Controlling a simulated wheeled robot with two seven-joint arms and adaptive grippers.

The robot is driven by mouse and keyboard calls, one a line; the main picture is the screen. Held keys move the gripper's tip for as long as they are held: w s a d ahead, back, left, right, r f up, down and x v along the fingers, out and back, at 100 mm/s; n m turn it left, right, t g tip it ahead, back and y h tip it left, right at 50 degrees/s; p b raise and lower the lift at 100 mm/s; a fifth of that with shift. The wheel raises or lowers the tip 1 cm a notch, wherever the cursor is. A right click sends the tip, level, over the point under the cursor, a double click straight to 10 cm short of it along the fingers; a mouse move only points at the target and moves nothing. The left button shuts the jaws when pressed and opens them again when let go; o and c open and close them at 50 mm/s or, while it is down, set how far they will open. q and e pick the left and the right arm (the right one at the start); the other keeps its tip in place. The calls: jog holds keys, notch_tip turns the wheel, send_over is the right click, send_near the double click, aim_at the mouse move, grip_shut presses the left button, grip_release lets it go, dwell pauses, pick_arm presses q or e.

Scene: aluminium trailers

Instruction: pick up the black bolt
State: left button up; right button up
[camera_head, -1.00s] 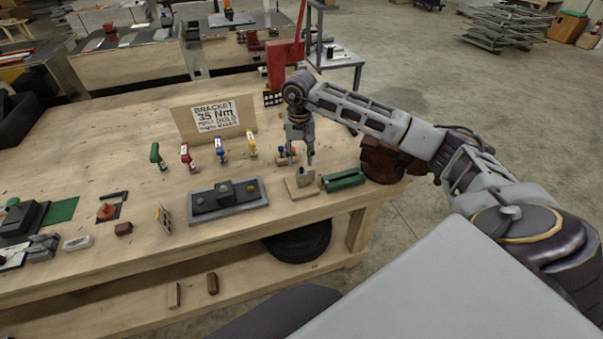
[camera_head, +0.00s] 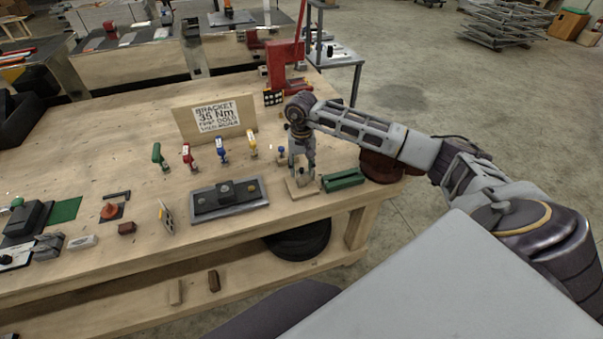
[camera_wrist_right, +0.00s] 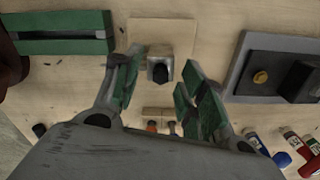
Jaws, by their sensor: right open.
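A black bolt (camera_wrist_right: 160,73) shows in the right wrist view, at a grey metal block (camera_wrist_right: 158,56) on a small wooden plate (camera_wrist_right: 175,30). The plate also shows in the head view (camera_head: 295,191), where my gripper largely covers the bolt. My right gripper (camera_head: 303,172) is low over the plate. In the right wrist view, its green-padded fingers (camera_wrist_right: 163,80) are open, one on each side of the bolt, with gaps between; nothing is held. My left gripper is not in view.
A green channel block (camera_head: 343,180) lies right of the plate. A dark grey fixture (camera_head: 229,198) with bolt heads is to the left. Several coloured-handled tools, including a yellow one (camera_head: 252,149), stand behind. A red press (camera_head: 287,68) is farther back.

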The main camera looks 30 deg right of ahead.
grip_shut()
jog(key=shift+r, duration=0.15)
dwell(0.4)
notch_tip(320, 180, up, 10)
jog(key=b, duration=0.2)
dwell(0.5)
dwell(0.3)
